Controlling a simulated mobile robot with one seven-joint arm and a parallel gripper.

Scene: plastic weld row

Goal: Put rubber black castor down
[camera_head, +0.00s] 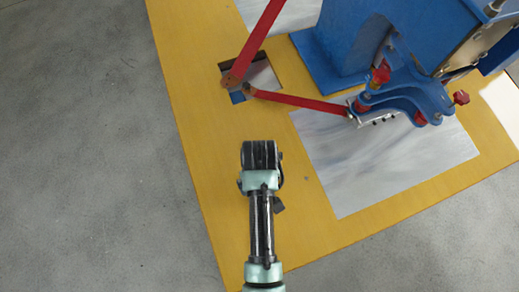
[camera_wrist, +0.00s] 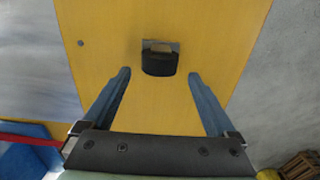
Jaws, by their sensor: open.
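The black rubber castor (camera_wrist: 159,62) appears to rest on the yellow board (camera_wrist: 130,25) in the wrist view, with a lighter grey and tan part on its upper side. My gripper (camera_wrist: 159,75) is open, one finger to each side. The castor is centred between the fingers and slightly beyond their tips, with clear gaps on both sides. In the head view a small dark piece beside my arm looks like the castor (camera_head: 279,206), partly hidden. My fingers are hidden under my arm there.
A blue machine (camera_head: 345,40) with red bars (camera_head: 300,102) stands on the board at the upper right. A grey sheet (camera_head: 385,165) lies right of my arm. A square opening (camera_head: 262,78) is farther up. Grey concrete floor (camera_head: 90,150) is clear on the left.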

